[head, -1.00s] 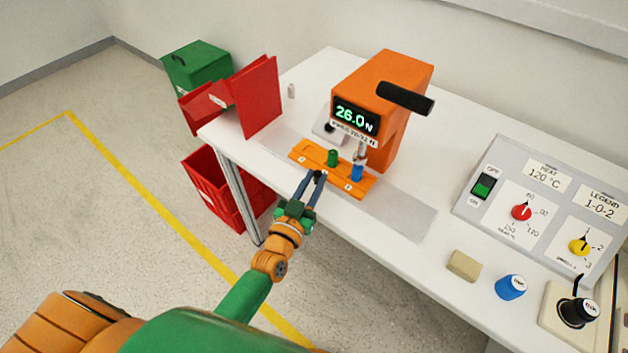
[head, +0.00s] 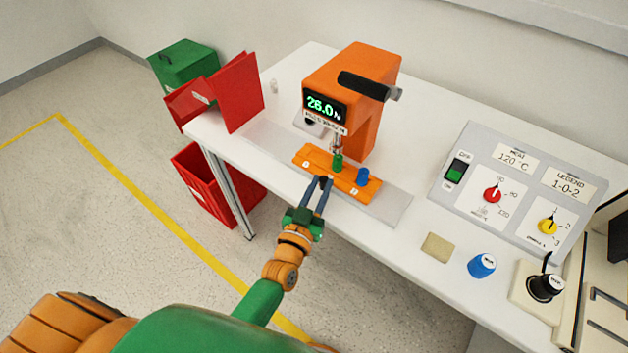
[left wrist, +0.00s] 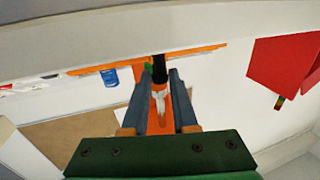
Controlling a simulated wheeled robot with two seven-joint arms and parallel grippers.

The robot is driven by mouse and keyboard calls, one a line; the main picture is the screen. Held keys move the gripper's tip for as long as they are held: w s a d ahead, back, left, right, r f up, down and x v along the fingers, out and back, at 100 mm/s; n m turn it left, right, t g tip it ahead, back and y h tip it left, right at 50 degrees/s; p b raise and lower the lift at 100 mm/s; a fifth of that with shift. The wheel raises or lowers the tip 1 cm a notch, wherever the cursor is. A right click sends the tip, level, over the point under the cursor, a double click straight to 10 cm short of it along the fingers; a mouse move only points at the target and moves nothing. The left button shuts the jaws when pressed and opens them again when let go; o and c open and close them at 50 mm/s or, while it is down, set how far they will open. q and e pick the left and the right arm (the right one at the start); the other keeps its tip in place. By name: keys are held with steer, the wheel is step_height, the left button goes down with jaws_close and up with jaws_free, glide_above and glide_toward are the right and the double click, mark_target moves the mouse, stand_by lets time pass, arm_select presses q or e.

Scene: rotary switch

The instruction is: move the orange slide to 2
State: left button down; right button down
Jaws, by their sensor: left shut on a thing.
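The orange slide (head: 305,155) lies on a pale grey rail on the table, under the orange press (head: 367,75). It carries a green peg (head: 338,163) and a blue peg (head: 362,177); the green peg stands under the press's plunger. The white marks near the slide's ends are too small to read. My left gripper (head: 323,181) is shut on the slide's black knob at its front edge. In the left wrist view the black knob (left wrist: 159,68) sits between the fingers, with the slide (left wrist: 205,50) edge-on behind. My right gripper is not in view.
The press display (head: 325,105) reads 26.0 N. A control panel (head: 475,150) with switch, red knob and yellow knob stands to the right. A tan block (head: 437,247), a blue knob (head: 482,265) and a black knob (head: 546,287) are at front right. Red bins (head: 240,95) stand left.

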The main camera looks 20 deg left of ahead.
arm_select(q)
steer(key=shift+w+a, duration=0.1)
steer(key=shift+a, duration=0.2)
steer(key=c, duration=0.7)
jaws_free()
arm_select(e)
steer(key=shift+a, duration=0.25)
arm_select(q)
steer(key=s, duration=0.7)
steer(key=shift+a, duration=0.3)
